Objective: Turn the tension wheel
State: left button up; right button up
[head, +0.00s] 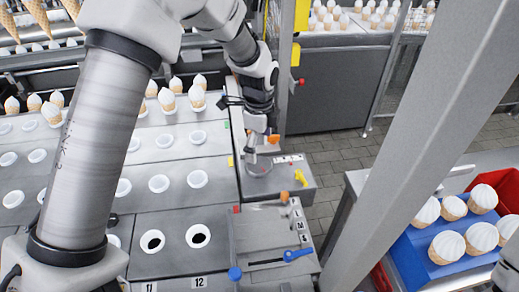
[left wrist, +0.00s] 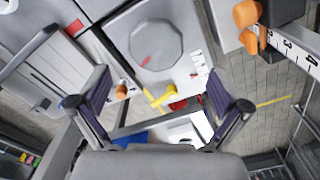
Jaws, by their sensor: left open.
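A grey, many-sided disc that looks like the tension wheel (head: 259,169) lies on a small grey panel at the end of the machine. In the left wrist view the wheel (left wrist: 155,45) shows large, with a red mark on its face. My left gripper (head: 262,150) is above the panel, over the wheel. In the left wrist view my left gripper (left wrist: 158,100) has its two dark fingers wide apart with nothing between them that it holds. The wheel lies beyond the fingertips, apart from them. My right gripper is not clearly seen.
A yellow lever (head: 300,178) sits beside the wheel on the same panel. An orange part (head: 273,139) is near the gripper. A lower panel carries blue knobs (head: 298,254). A grey post (head: 420,130) stands to the right, before a blue tray (head: 412,255) of filled cones.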

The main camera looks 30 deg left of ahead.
aim_at(258, 165)
pick_arm(q)
jog(key=f, duration=0.1)
jog(key=s, duration=0.1)
jog(key=f, duration=0.1)
jog(key=shift+s+d+f+p, duration=0.25)
jog(key=shift+d+f+p, duration=0.05)
jog(key=shift+p, duration=0.1)
jog(key=f, duration=0.2)
jog(key=w+f, duration=0.1)
jog(key=shift+a, duration=0.35)
jog(key=shift+w+f, duration=0.15)
jog(key=shift+f, duration=0.25)
jog(key=shift+d+r, duration=0.1)
jog(key=shift+r, duration=0.1)
jog(key=shift+s+r, duration=0.1)
jog(key=shift+s, duration=0.2)
jog(key=c, duration=1)
jog(key=shift+c, duration=0.4)
